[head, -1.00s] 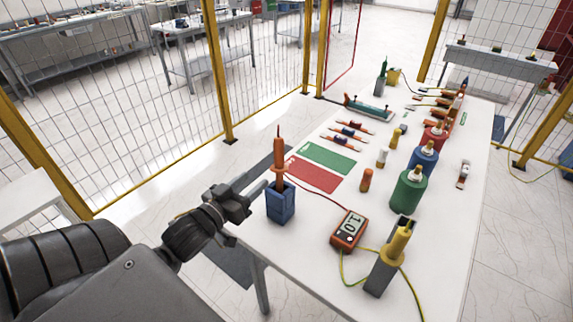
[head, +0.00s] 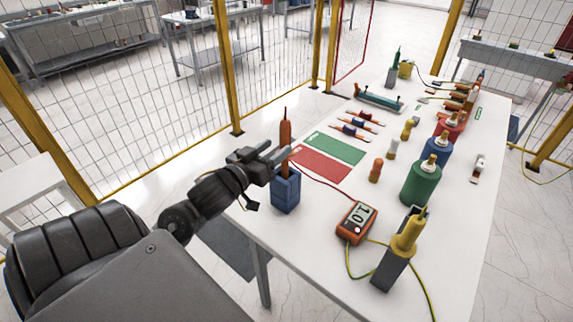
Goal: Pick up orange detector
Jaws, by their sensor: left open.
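The orange detector (head: 286,130) is a slim orange probe with a thin dark tip. It stands upright in a blue holder (head: 286,192) at the near left edge of the white table. My left gripper (head: 279,157) is open, its fingers reaching right at the height of the probe's lower body. The fingers overlap the probe in the picture; I cannot tell whether they touch it. A red wire runs from the holder area to an orange meter (head: 356,222) with a lit display. My right gripper does not show.
A yellow probe (head: 409,235) stands in a grey holder to the right. Green, blue and red bushings (head: 421,184) line the right side. Red and green mats (head: 320,164) lie behind the holder. Yellow-framed mesh fencing (head: 228,70) stands beyond the table.

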